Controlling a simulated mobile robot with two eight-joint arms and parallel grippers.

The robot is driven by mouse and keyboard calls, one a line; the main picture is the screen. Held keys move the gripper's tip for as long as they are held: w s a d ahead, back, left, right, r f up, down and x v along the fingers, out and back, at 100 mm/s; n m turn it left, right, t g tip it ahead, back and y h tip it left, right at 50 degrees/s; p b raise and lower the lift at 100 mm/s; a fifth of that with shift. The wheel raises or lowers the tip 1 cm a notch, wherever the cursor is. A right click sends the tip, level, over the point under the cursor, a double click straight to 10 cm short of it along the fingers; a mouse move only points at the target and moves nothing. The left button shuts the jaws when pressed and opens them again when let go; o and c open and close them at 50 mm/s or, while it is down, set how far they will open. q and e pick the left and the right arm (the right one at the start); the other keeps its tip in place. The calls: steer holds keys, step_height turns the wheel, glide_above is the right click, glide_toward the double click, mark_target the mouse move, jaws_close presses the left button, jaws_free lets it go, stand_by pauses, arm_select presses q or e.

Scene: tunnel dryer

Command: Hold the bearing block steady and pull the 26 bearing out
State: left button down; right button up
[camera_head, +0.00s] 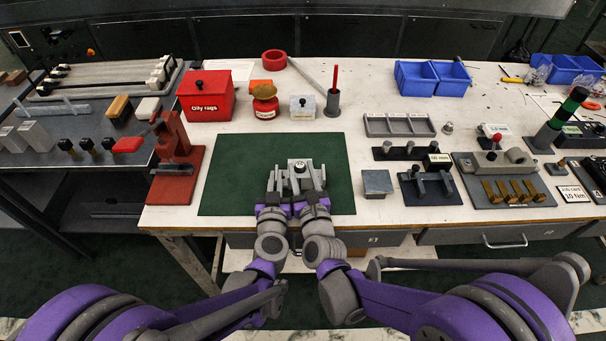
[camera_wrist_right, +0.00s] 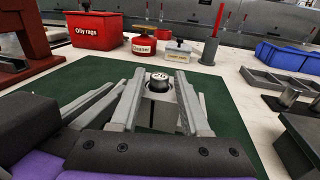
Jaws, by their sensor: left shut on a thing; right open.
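The grey bearing block (camera_head: 300,181) stands on the green mat (camera_head: 232,178) in front of me. The small dark bearing (camera_wrist_right: 159,80), with a pale marking on its top, sits upright at the top of the block; the head view shows it small. My left gripper (camera_head: 282,179) is shut on the block from the left side. My right gripper (camera_head: 309,176) is open, its two fingers (camera_wrist_right: 160,92) on either side of the block's top and the bearing in the right wrist view. I cannot tell whether these fingers touch anything. The fingers hide the block's lower sides.
A red press (camera_head: 176,165) stands left of the mat. Behind the mat are the oily rags box (camera_head: 205,98), a cleaner pot (camera_head: 265,106) and a post stand (camera_head: 332,103). A grey block (camera_head: 377,183) and fixtures (camera_head: 431,186) stand to the right. The mat is otherwise clear.

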jaws_close()
stand_by(0.4)
